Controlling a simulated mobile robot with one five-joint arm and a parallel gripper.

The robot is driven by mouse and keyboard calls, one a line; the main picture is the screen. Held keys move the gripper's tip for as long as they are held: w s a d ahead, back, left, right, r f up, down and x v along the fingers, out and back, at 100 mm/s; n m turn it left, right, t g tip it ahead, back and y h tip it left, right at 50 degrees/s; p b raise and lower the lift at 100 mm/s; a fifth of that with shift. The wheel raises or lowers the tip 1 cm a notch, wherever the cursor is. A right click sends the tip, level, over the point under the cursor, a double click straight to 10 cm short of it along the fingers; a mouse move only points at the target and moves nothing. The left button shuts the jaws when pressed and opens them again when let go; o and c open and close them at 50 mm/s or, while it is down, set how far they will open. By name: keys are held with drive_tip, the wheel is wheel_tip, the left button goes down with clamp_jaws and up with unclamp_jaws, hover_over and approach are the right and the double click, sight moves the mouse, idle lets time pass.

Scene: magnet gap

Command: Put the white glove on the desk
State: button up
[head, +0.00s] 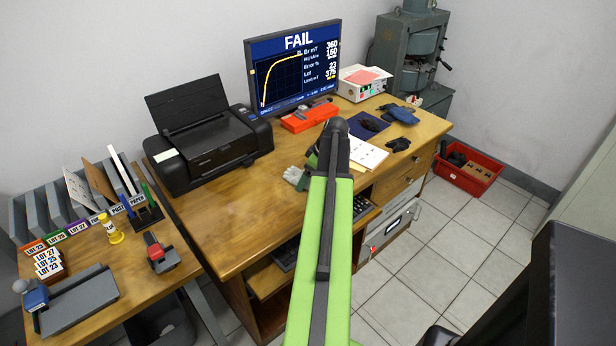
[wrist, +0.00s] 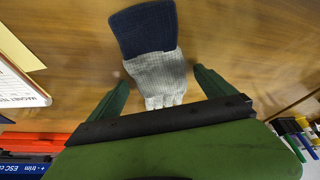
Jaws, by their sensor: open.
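The white glove (wrist: 158,72) has a knitted pale body and a navy cuff (wrist: 146,28). In the wrist view it lies on the bare wooden desk top, its fingers pointing toward my gripper. My gripper (wrist: 163,84) is open, with one green finger on each side of the glove and a visible gap to it on both sides. In the head view a pale bit of the glove (head: 291,174) shows beside my arm on the desk (head: 235,215); my arm hides the rest. Whether the fingertips touch the desk, I cannot tell.
A black printer (head: 205,140) and a monitor (head: 293,65) stand behind. A red box (head: 309,116), papers (head: 367,153), a dark glove (head: 397,144) and a blue glove (head: 403,113) lie to the right. A red crate (head: 468,170) is on the floor. The desk's front left is clear.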

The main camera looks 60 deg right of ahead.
drive_tip(key=p+v, duration=1.1)
drive_tip(key=v, duration=0.1)
drive_tip(key=shift+r, duration=0.15)
